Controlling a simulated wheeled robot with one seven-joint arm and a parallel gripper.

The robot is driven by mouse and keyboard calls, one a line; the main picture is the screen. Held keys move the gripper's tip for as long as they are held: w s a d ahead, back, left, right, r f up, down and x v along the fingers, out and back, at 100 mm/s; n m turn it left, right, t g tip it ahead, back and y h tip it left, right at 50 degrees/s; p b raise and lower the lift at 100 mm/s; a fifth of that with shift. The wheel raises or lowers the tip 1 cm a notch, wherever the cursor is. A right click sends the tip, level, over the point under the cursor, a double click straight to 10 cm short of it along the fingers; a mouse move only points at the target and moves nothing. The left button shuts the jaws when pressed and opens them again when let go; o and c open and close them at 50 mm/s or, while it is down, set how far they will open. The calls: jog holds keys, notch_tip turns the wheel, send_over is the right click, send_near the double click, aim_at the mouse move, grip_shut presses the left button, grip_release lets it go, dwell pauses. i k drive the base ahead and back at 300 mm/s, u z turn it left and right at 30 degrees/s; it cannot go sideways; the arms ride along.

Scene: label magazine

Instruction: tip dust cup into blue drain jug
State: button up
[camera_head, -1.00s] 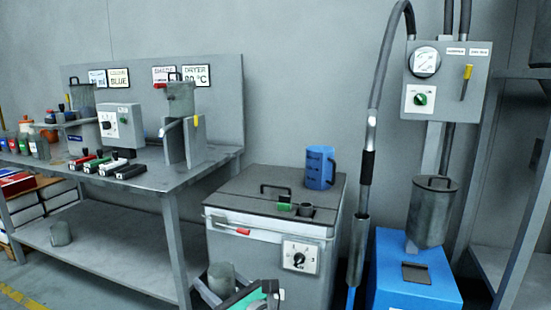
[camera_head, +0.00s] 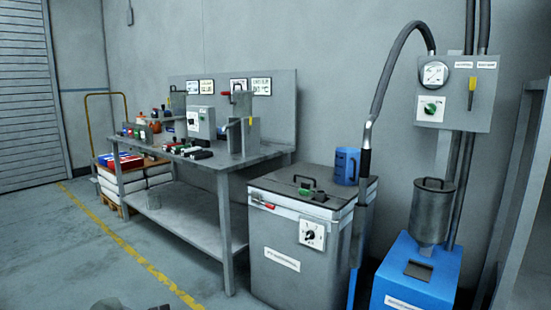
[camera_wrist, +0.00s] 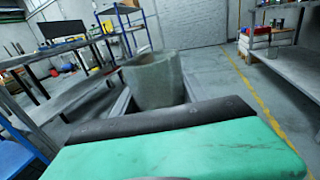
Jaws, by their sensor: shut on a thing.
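The blue drain jug (camera_head: 346,166) stands upright at the back right of the grey dryer cabinet's lid. My gripper (camera_wrist: 156,97) is shut on a grey, open-topped cup, the dust cup (camera_wrist: 153,78), which sits between its fingers in the wrist view. The cup looks roughly upright; its contents cannot be seen. In the head view only the top of the cup (camera_head: 108,304) shows at the bottom edge, left of and well in front of the cabinet. Most of my gripper is cut off there.
The dryer cabinet (camera_head: 290,245) has a lid handle and a front dial. A hose with a metal wand (camera_head: 366,145) hangs right of the jug. A blue unit (camera_head: 415,275) carries a grey hopper. A workbench (camera_head: 190,215) stands left. The floor in front is clear.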

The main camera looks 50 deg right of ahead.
aim_at(347, 160)
jog(key=z, duration=0.1)
jog(key=i, duration=1.45)
jog(key=z, duration=0.75)
jog(key=i, duration=1.05)
jog(key=z, duration=1.05)
